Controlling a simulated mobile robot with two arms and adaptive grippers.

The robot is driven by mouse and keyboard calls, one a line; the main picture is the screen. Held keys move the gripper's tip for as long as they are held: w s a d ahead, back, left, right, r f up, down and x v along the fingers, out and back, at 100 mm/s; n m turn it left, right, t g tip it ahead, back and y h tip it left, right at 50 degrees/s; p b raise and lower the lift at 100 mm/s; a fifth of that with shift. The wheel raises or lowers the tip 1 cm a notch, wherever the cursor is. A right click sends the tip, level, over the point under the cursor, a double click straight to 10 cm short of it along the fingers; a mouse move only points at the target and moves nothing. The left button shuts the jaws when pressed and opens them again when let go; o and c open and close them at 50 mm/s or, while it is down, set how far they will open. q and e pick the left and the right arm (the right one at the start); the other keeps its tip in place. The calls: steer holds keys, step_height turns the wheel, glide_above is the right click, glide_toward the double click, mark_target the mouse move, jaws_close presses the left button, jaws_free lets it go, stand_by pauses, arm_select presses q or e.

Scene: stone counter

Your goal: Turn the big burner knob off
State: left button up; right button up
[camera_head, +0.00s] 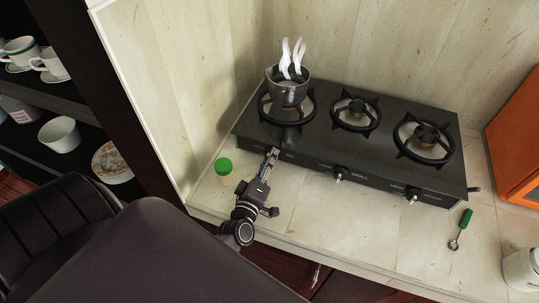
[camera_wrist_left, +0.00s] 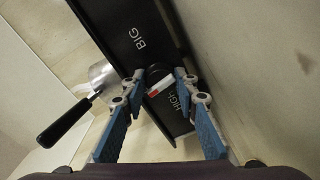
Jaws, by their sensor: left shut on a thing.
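The black stove (camera_head: 385,175) stands on the counter, with its knobs along the front face. My left gripper (camera_head: 269,160) is at the left end of that face. In the left wrist view its fingers (camera_wrist_left: 159,76) are shut on the big burner knob (camera_wrist_left: 158,86), a dark knob with a red and white pointer, between the labels "BIG" and "HIGH". In the head view the gripper hides this knob. A steaming metal pot (camera_head: 287,93) sits on the left burner; its dark handle (camera_wrist_left: 62,124) shows in the wrist view. My right gripper is not in view.
Two other knobs, the middle one (camera_head: 339,173) and the right one (camera_head: 412,195), are on the stove front. A green-lidded jar (camera_head: 223,167) stands left of my gripper. A green-handled spoon (camera_head: 461,229) lies at the right. A shelf with cups (camera_head: 60,134) is far left.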

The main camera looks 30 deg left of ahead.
arm_select(q)
steer(key=shift+m, duration=0.8)
steer(key=o, duration=1.2)
steer(key=shift+c, duration=0.2)
steer(key=v, duration=0.8)
steer(key=shift+d+f, duration=0.1)
steer(key=shift+f, duration=0.05)
